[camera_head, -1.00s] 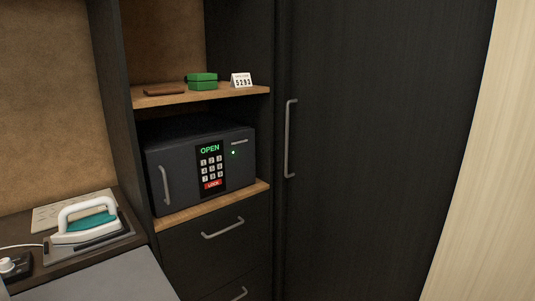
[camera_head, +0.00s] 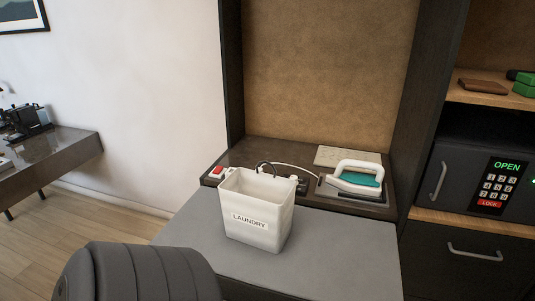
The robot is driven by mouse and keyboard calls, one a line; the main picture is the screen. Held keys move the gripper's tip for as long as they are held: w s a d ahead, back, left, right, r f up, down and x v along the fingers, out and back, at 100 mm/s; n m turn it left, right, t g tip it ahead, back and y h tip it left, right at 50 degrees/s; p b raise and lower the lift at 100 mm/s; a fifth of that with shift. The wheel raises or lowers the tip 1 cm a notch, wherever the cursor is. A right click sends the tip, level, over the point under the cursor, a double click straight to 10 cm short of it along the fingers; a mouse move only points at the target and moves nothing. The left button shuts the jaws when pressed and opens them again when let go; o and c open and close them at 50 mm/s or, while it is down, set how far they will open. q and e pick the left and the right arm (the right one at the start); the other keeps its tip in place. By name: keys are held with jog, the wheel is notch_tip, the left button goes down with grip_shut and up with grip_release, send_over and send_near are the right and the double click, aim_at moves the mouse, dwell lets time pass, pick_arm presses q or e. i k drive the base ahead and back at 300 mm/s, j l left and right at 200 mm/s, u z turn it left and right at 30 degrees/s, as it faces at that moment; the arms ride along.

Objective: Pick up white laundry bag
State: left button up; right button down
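The white laundry bag (camera_head: 258,212) stands upright and open-topped on the grey padded top (camera_head: 345,250) in front of the cabinet niche. It carries a label reading LAUNDRY. A dark curved handle or cord shows behind its top rim, and I cannot tell which. The inside of the bag is mostly hidden. Neither of my grippers shows in the head view.
A safe (camera_head: 482,178) reading OPEN is at right. A dark grey rounded seat back (camera_head: 138,272) stands at front left. A desk (camera_head: 50,160) is far left.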

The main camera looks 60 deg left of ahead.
aim_at(257, 206)
jog(key=u, duration=1.85)
